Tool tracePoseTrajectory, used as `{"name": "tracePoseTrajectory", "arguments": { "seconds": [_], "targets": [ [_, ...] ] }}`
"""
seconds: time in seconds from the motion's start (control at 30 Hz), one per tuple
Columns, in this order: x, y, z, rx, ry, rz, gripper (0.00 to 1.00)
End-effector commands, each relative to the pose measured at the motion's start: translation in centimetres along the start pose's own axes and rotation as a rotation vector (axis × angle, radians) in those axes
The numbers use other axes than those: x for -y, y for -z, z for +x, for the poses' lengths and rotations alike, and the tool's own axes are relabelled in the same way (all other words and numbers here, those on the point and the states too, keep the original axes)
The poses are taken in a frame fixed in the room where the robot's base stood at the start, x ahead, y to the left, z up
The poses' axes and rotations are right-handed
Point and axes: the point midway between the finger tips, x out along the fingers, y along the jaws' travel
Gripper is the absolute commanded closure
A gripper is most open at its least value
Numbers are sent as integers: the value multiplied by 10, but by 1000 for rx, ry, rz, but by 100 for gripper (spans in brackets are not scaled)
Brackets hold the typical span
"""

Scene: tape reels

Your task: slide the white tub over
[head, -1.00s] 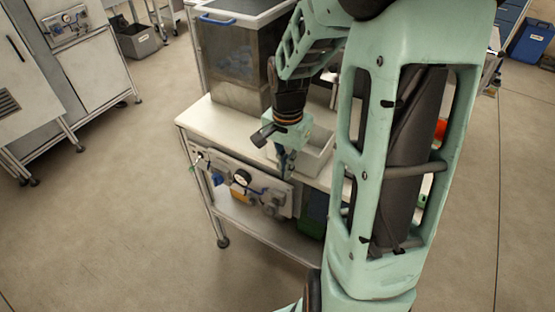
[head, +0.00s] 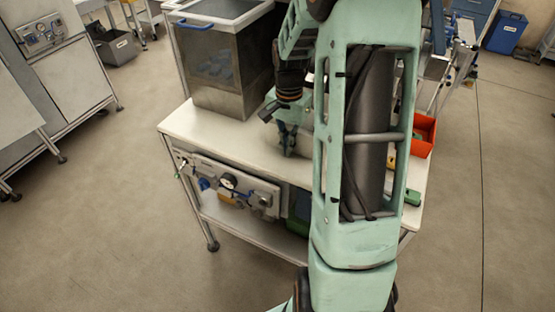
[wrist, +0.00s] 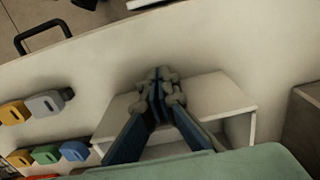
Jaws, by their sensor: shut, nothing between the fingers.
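The white tub (head: 300,144) stands on the white bench top, mostly hidden behind my arm and gripper in the head view. In the wrist view the tub (wrist: 215,93) is a pale open box in the middle, with my fingers in front of part of it. My gripper (head: 287,150) is low over the bench, at the tub's left side in the head view. The wrist view shows my gripper (wrist: 158,88) with its fingertips together and nothing between them, close at the tub's wall. I cannot tell whether they touch it.
A tall clear bin (head: 218,90) with blue contents stands at the bench's back left. A red bin (head: 424,132) and a green piece (head: 412,197) are on the right. Several coloured pieces, including a yellow one (wrist: 14,112), lie left in the wrist view.

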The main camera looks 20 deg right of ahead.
Motion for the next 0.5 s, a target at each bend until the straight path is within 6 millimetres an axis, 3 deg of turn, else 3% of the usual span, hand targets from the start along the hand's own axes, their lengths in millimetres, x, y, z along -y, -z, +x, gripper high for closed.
{"name": "tracePoseTrajectory", "arguments": {
  "seconds": [0.2, 0.5],
  "targets": [
    [0, 43, 0, 1, -1, 1, 100],
    [0, 56, 0, 0, 0, 0, 100]
  ]
}}
